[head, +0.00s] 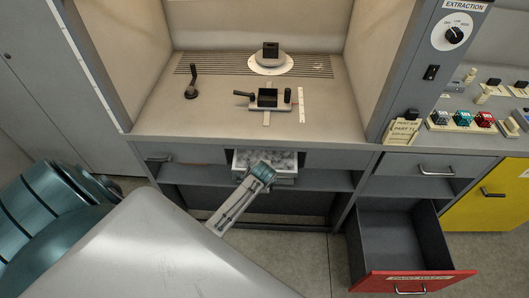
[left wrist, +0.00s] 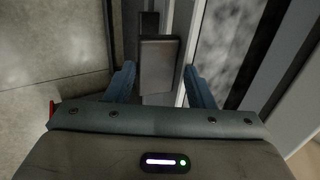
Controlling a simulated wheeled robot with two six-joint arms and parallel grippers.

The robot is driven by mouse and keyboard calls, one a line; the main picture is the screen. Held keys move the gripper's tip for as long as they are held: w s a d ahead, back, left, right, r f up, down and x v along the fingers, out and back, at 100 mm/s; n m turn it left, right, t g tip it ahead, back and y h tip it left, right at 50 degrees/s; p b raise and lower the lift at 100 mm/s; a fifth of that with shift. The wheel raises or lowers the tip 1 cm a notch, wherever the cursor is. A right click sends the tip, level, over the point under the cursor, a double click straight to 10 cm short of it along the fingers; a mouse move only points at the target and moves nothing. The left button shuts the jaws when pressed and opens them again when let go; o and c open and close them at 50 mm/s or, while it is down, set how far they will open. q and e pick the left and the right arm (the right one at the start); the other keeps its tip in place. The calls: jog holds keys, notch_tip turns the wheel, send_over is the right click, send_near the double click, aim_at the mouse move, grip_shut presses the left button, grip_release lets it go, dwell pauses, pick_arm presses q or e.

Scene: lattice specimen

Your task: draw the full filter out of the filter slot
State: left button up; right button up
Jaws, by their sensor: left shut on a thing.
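The full filter (head: 283,160) is a pale-framed tray with a mottled grey-white filling. It sticks part way out of the filter slot (head: 230,156) below the front edge of the bench. My left gripper (head: 263,168) is at the filter's front, shut on its grey handle. In the left wrist view the grey handle (left wrist: 158,62) stands between the two fingers, and the mottled filter (left wrist: 238,45) lies to the right. The back of the filter is hidden under the bench. My right gripper is in neither view.
An open drawer with a red front (head: 415,282) stands at the lower right, empty inside. A yellow cabinet (head: 495,195) is beyond it. A shelf (head: 325,180) runs below the bench. Floor (head: 310,255) is clear in front. A small fixture (head: 268,99) stands on the bench.

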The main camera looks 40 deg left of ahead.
pick_arm(q)
jog(key=s+d+p, duration=0.3)
jog(key=s+d, duration=0.3)
jog(key=s, duration=0.3)
jog(key=s+d+p, duration=0.3)
jog(key=s+d, duration=0.3)
jog(key=s, duration=0.4)
jog(key=shift+s+r, duration=0.2)
jog(key=shift+r, duration=0.05)
dwell(1.4)
jog(key=shift+w, duration=0.1)
